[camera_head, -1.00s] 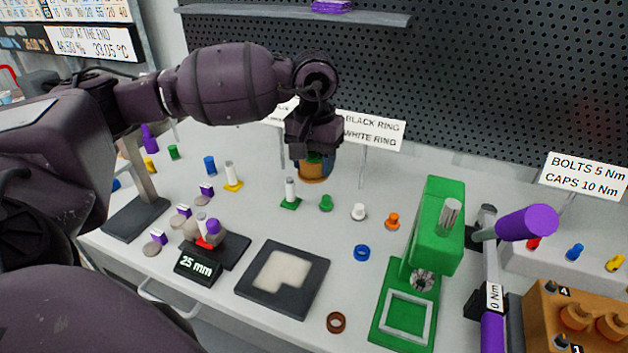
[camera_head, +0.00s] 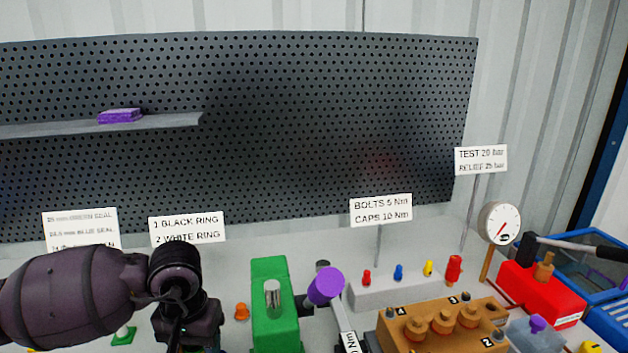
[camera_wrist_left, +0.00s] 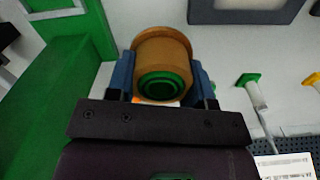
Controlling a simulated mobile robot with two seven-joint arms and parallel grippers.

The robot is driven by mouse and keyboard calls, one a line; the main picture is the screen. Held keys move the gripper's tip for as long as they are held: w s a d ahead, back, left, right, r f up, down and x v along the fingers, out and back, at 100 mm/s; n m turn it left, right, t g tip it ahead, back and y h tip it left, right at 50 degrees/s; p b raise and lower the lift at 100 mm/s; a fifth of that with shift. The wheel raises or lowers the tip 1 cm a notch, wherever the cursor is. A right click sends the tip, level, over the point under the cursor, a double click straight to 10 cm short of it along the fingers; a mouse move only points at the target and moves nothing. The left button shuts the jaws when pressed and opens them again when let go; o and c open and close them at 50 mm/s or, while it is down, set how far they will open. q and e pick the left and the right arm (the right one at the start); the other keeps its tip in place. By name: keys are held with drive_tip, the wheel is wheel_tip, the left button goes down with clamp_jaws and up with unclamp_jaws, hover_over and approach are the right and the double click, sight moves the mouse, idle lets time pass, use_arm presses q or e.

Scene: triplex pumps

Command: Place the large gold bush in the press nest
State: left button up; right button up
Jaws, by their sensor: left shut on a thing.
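The large gold bush (camera_wrist_left: 163,48) sits between the two blue fingers of my left gripper (camera_wrist_left: 162,76) in the left wrist view. A green ring shows in its near end. In the head view my left gripper (camera_head: 188,335) is at the bottom edge, left of the green press (camera_head: 272,310), and the bush is not clearly visible there. The green press (camera_wrist_left: 55,85) stands left of the bush in the wrist view. A grey bar on its green base shows at the top left; the rest of the nest is out of frame. My right gripper is not in view.
A purple-headed torque tool (camera_head: 325,287) stands right of the press. An orange pump block (camera_head: 440,325) and a red unit (camera_head: 540,295) lie further right. An orange part (camera_head: 241,311) sits between gripper and press. Small green-based parts (camera_wrist_left: 250,82) lie right of the bush.

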use_arm(q)
wheel_tip(320, 180, up, 11)
drive_tip(key=s+d+m, duration=0.2)
drive_tip(key=d, duration=0.1)
drive_tip(key=f, duration=2)
drive_tip(key=shift+a, duration=0.3)
drive_tip(key=shift+f, duration=0.15)
drive_tip(key=o, duration=1)
